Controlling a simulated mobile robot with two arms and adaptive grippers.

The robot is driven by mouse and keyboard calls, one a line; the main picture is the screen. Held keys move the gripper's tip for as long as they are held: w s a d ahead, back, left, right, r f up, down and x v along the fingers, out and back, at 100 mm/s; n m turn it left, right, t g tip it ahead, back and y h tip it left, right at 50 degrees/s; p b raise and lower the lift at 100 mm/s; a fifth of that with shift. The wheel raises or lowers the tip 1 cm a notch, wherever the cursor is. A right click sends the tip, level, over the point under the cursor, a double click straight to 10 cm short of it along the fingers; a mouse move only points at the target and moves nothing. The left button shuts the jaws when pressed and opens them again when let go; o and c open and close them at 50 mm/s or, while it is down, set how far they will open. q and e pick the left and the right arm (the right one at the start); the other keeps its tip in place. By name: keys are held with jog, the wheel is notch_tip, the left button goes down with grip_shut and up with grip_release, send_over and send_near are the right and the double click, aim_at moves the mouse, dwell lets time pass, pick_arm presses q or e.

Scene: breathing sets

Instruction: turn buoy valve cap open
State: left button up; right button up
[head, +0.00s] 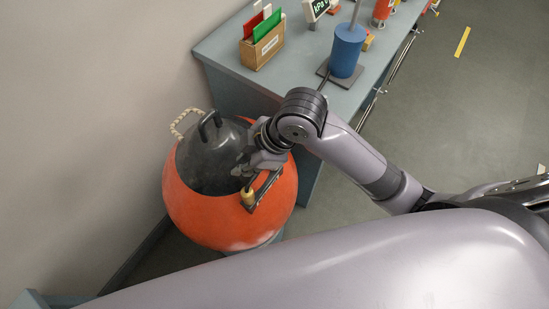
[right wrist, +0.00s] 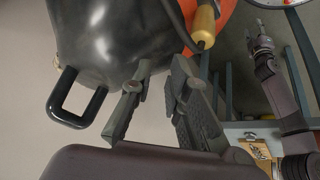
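The buoy (head: 240,225) is a round orange body with a black cap (head: 205,165) on top. The cap carries a black loop handle (head: 210,122), which also shows in the right wrist view (right wrist: 100,103). A dark lever with a pale yellow grip (head: 247,197) sits at the cap's front right; the grip also shows in the right wrist view (right wrist: 204,25). My right gripper (head: 247,170) is over the cap's right side, beside the lever. Its fingers (right wrist: 160,80) are apart with nothing between them. Whether they touch the cap is unclear. My left gripper is not in the head view.
A grey-blue table (head: 225,45) stands behind the buoy. It holds a card box (head: 262,45), a blue cylinder (head: 347,50) and a small display (head: 316,8). A rope (head: 180,123) hangs at the cap's left. The wall is close on the left; floor is open at right.

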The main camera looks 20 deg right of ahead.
jog(key=w+d+r+n+g+h, duration=0.3)
jog(key=d+r+n+h, duration=0.2)
jog(key=d+r+n, duration=0.4)
pick_arm(q)
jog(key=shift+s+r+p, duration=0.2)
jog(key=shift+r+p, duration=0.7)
jog(key=shift+p, duration=0.05)
pick_arm(e)
jog(key=shift+n, duration=0.4)
jog(key=f, duration=0.6)
jog(key=a+f, duration=0.1)
jog(key=f, duration=1.2)
jog(key=shift+w+a+f, duration=0.15)
jog(key=shift+w, duration=0.05)
jog(key=shift+c, duration=0.2)
grip_shut()
